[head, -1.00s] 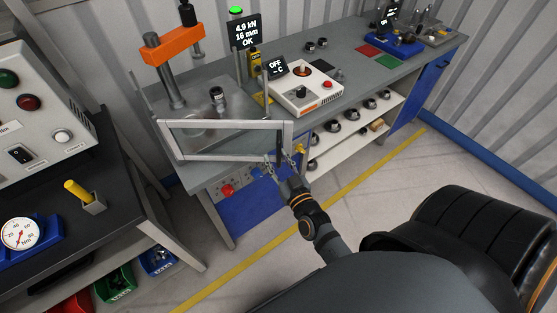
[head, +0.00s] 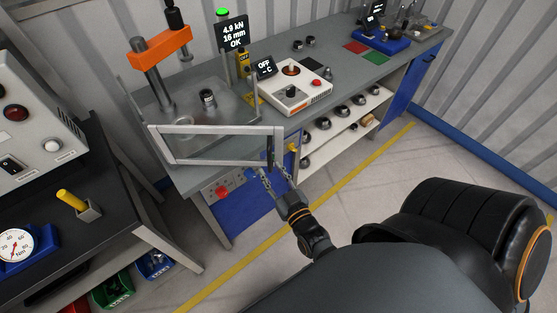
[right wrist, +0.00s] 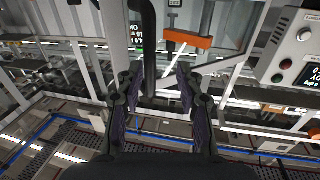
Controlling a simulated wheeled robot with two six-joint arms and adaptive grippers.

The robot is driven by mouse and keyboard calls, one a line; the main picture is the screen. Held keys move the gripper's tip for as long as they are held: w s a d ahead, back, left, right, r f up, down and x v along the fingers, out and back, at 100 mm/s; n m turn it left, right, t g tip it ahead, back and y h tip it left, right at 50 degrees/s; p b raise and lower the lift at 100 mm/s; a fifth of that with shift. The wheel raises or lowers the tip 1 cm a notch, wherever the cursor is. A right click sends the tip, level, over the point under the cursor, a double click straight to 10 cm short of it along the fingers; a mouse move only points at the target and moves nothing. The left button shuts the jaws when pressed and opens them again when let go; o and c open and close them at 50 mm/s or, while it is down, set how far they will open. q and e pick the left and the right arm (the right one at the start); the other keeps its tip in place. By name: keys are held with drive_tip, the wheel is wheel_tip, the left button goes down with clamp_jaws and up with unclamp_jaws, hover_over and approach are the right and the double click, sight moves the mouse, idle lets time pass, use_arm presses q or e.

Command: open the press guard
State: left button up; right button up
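The press guard (head: 218,130) is a clear panel in a pale metal frame at the front of the press. It stands across the front of the press bed. A dark upright handle (head: 270,151) is at its right end, and it shows in the right wrist view as a dark bar (right wrist: 149,55). My right gripper (head: 275,174) is just below and in front of the handle. In the wrist view its fingers (right wrist: 155,82) are apart, with the bar seen between them; I cannot tell whether they touch it. My left gripper is not in view.
The orange press head (head: 160,53) stands behind the guard. A white control box (head: 298,91) sits to the right on the grey bench. A dark bench (head: 110,205) with a dial gauge is at the left. The floor in front is clear.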

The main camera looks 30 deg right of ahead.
drive_tip(key=s+a+p, duration=0.2)
drive_tip(key=s+p, duration=0.2)
drive_tip(key=s, duration=0.3)
drive_tip(key=shift+a, duration=0.2)
drive_tip(key=shift+w, duration=0.1)
